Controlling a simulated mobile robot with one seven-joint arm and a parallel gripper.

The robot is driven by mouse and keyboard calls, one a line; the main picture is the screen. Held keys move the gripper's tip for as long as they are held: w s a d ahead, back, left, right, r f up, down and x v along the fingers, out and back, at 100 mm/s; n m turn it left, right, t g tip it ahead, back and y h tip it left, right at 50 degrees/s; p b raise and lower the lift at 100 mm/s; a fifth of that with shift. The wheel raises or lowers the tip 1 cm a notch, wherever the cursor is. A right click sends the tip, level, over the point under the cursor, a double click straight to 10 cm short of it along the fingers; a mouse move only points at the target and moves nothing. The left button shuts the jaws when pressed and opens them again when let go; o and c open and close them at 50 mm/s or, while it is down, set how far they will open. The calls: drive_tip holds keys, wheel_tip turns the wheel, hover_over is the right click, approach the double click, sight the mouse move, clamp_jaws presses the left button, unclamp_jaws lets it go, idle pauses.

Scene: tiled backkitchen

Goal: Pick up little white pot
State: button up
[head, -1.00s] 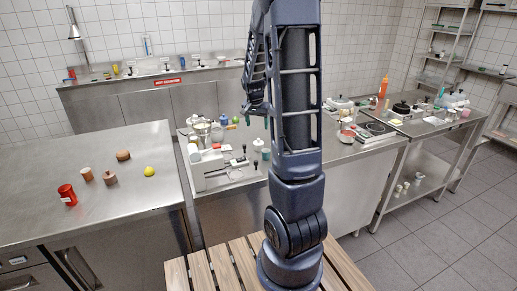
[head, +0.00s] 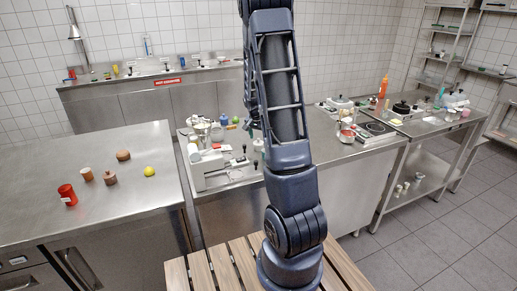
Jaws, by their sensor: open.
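I cannot pick out the little white pot with certainty. A small pale pot-like item (head: 258,145) stands at the right of the middle counter, partly hidden by my arm. Several other small whitish items stand around a white machine (head: 207,168) on the same counter, too small to tell apart. My gripper (head: 252,124) shows only in part at the left edge of my arm, in front of this counter. It is open, and I see nothing held in it.
A steel table (head: 90,150) at left carries a red can (head: 67,195), brown items and a yellow ball (head: 149,171). A sink counter (head: 190,97) runs along the back wall. A scale (head: 376,127) and an orange bottle (head: 383,87) are at right. Tiled floor is clear at right.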

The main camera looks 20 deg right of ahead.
sight(258, 146)
drive_tip(key=shift+a+x, duration=0.15)
drive_tip(key=shift+x, duration=1.1)
drive_tip(key=shift+a+x, duration=0.15)
drive_tip(key=shift+x, duration=1.1)
drive_tip(key=shift+w, duration=0.2)
clamp_jaws()
